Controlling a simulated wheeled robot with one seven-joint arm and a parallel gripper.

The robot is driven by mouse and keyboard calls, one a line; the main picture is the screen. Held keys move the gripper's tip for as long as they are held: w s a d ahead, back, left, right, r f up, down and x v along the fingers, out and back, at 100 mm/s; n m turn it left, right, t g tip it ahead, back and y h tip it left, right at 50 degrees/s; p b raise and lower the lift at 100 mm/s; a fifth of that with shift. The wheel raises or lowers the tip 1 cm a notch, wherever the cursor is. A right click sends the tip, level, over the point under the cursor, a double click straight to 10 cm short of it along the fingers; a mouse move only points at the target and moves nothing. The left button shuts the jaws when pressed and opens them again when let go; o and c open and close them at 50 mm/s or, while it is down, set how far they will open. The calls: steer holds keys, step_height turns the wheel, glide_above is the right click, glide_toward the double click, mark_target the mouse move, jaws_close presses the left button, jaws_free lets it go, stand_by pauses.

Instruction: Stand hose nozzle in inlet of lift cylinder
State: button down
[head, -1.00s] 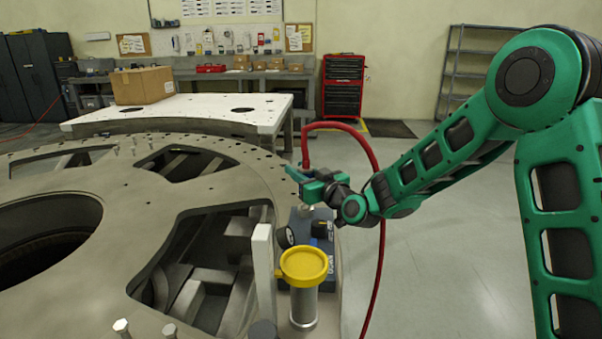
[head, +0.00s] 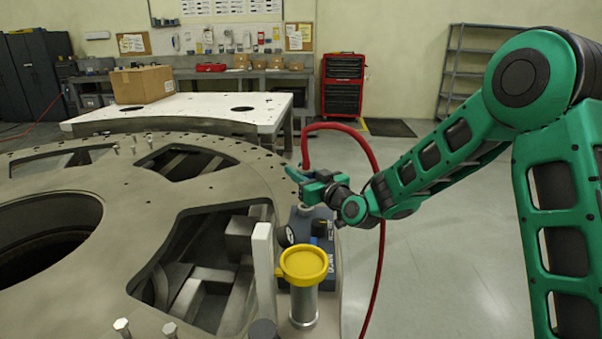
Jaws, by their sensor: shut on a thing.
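My gripper (head: 304,180) is shut on the hose nozzle, at the right rim of the turret plate (head: 110,200). The jaws mostly hide the nozzle; a pale metal part shows just under them, but I cannot tell whether it belongs to the nozzle. The red hose (head: 372,160) rises from the jaws, arches over to the right and hangs down behind my arm. The lift cylinder (head: 303,305) stands upright nearer to me, a silver tube with a wide yellow top (head: 303,263). My gripper is beyond it, apart from it.
A dark grey pump unit (head: 325,270) with a round gauge (head: 285,237) stands between my gripper and the cylinder. A pale upright plate (head: 263,270) stands just left of the cylinder. The plate has large openings. Floor is clear at right.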

steer(key=shift+f, duration=1.45)
stand_by(1.6)
steer(key=c, duration=1.3)
jaws_free()
steer(key=shift+s+d+f, duration=0.1)
